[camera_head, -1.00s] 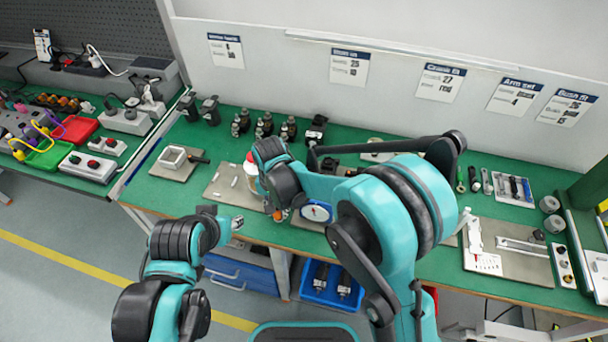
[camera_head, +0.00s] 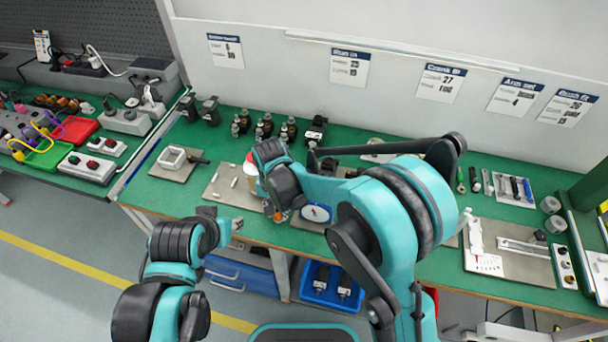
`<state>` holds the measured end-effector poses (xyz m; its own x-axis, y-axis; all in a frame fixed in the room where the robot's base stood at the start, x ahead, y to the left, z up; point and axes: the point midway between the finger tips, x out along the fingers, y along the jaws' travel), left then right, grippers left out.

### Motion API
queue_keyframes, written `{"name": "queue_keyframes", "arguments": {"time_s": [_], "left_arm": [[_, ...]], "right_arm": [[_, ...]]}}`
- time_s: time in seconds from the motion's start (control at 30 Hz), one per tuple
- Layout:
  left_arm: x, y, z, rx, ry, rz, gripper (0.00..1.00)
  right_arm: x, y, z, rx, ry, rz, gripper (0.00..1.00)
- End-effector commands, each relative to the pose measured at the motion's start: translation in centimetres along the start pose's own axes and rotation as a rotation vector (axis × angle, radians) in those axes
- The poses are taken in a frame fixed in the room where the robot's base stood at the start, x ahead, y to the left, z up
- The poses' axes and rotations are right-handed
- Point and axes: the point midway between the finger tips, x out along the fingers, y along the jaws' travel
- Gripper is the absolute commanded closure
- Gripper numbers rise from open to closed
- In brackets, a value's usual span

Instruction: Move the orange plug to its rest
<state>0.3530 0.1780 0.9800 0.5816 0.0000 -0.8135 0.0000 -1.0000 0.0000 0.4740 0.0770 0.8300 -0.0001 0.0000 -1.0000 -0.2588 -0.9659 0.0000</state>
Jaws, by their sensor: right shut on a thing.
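My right gripper (camera_head: 273,207) is low over the front part of the green bench, beside the white round dial. It is mostly hidden behind its own wrist. It is shut on the orange plug (camera_head: 278,216), of which only a small orange spot shows at the fingertips. I cannot tell whether the plug touches the surface below. The plug's rest cannot be made out; my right arm covers part of the bench there. My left gripper (camera_head: 236,224) is just off the bench's front edge, to the left of the right one. Its fingers are too small to read.
A grey board (camera_head: 222,184) with small white parts lies left of the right gripper. The dial (camera_head: 316,212) is close on its right. Several dark fittings (camera_head: 265,127) stand behind. A blue bin (camera_head: 325,290) is below the bench. The floor in front is clear at left.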

Motion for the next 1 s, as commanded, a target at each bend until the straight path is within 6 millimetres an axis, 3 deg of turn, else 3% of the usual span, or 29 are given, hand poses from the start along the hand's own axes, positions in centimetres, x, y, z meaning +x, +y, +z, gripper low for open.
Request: {"name": "queue_keyframes", "arguments": {"time_s": [0.63, 0.67, 0.73, 1.0], "left_arm": [[0.39, 0.00, 0.29, 0.000, 0.000, 0.000, 0.62], [0.39, 0.00, 0.28, 0.000, 0.000, 0.000, 0.62], [0.39, 0.00, 0.28, 0.000, 0.000, 0.000, 0.62], [0.39, 0.00, 0.28, 0.000, 0.000, 0.000, 0.62]], "right_arm": [[0.49, 0.00, 0.00, 0.000, 0.000, 0.000, 1.00], [0.49, 0.00, 0.01, 0.000, 0.000, 0.000, 0.71], [0.49, 0.00, 0.01, 0.000, 0.000, 0.000, 0.53], [0.48, 0.00, 0.00, 0.000, 0.000, 0.000, 0.53]]}}
